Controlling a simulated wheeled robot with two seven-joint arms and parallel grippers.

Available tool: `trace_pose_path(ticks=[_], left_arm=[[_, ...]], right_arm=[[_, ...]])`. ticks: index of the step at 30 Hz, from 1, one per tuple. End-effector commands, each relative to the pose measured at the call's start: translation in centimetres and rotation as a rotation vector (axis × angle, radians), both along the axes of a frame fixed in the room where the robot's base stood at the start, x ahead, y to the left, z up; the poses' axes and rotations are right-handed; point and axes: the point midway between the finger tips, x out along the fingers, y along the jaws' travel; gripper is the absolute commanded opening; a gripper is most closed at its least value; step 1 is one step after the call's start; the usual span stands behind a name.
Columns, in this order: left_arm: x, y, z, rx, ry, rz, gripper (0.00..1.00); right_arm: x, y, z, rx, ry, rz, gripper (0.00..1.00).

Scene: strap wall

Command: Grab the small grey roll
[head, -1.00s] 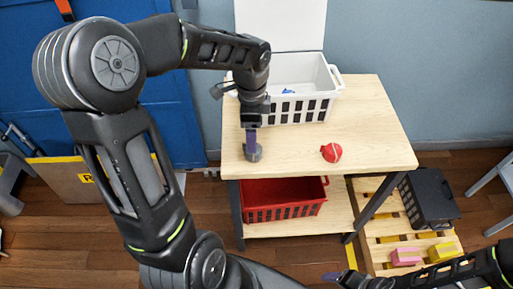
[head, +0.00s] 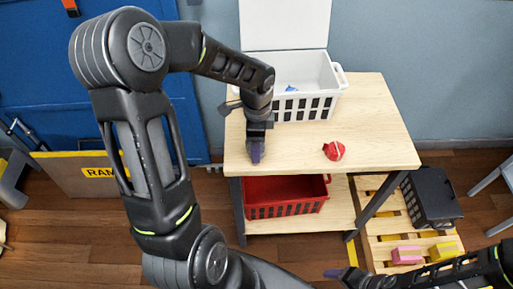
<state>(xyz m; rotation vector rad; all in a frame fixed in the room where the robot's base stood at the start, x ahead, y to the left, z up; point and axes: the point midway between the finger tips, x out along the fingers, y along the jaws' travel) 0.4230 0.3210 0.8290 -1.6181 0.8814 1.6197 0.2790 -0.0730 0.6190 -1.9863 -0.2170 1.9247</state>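My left gripper (head: 256,152) points down at the left front part of the wooden table top (head: 370,122). It is where the small grey roll stood in the earlier head view. The roll is now hidden behind the gripper and its fingers, so I cannot tell whether the fingers are around it or touching it. I cannot see whether the fingers are open or shut. My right gripper (head: 336,273) is low at the bottom of the view, away from the table top, and its opening does not show clearly.
A red round item (head: 334,151) lies to the right on the table top. A white basket (head: 312,104) with a raised lid and something blue inside stands at the back. A red crate (head: 286,196) is on the lower shelf. A black crate (head: 432,199) stands on a pallet at right.

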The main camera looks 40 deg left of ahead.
Motion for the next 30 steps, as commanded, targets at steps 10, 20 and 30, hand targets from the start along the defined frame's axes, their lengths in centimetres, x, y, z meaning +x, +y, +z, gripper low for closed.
trace_pose_path(ticks=[10, 20, 30], left_arm=[[0.0, 0.03, -1.57, 0.001, -0.001, 0.001, 0.7], [0.0, 0.03, -1.55, 0.001, -0.001, 0.0, 0.7], [0.01, 0.03, -1.54, 0.001, -0.001, 0.0, 0.49]], right_arm=[[-0.01, 0.0, 0.03, 0.0, 0.0, 0.0, 0.69], [0.0, 0.0, 0.03, 0.0, 0.0, 0.0, 0.69], [0.0, 0.0, 0.03, 0.0, 0.0, 0.0, 0.69]])
